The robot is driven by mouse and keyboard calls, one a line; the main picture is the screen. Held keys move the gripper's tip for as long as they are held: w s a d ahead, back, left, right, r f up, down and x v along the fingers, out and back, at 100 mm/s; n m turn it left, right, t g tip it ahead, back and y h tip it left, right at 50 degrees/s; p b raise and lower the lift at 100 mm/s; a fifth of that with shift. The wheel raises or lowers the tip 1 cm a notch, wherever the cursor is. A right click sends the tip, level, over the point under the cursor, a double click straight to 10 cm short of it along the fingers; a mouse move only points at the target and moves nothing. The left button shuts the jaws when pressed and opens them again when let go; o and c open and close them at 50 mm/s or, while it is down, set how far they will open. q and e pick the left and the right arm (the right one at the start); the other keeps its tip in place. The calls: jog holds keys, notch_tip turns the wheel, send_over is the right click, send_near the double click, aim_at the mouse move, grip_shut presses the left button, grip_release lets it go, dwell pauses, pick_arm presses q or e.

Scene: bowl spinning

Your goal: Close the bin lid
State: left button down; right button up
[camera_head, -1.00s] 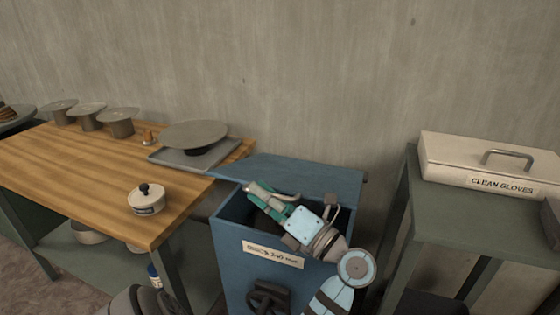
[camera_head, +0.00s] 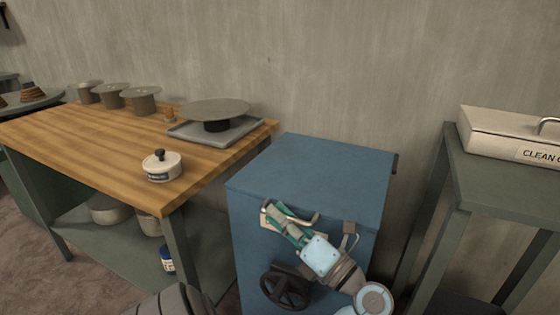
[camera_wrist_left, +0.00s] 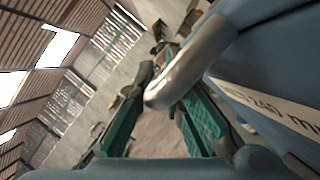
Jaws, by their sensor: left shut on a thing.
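The blue bin (camera_head: 250,250) stands right of the wooden bench. Its lid (camera_head: 315,175) lies flat over the top, and no opening shows from here. A grey metal handle (camera_head: 300,220) is at the front, just below the lid's front edge; it shows large in the left wrist view (camera_wrist_left: 195,60). My left gripper (camera_head: 275,218) is at this handle, its green-padded fingers shut on it. The fingers also show in the left wrist view (camera_wrist_left: 165,125). The gripper and arm hide part of the bin's front and label. My right gripper is not in view.
A black handwheel (camera_head: 285,287) sticks out of the bin's front. The wooden bench (camera_head: 110,150) at left holds a banding wheel (camera_head: 217,108) and a lidded white pot (camera_head: 161,166). A green table (camera_head: 510,180) with a glove box (camera_head: 500,130) stands at right.

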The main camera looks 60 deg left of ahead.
pick_arm(q)
jog(key=shift+f, duration=0.35)
jog(key=c, duration=2)
grip_release()
jog(key=shift+o, duration=0.2)
jog(key=shift+w, duration=0.1)
jog(key=shift+r, duration=0.2)
notch_tip(320, 180, up, 10)
jog(key=shift+w+f, duration=0.1)
jog(key=shift+f, duration=0.1)
jog(key=shift+a, duration=0.1)
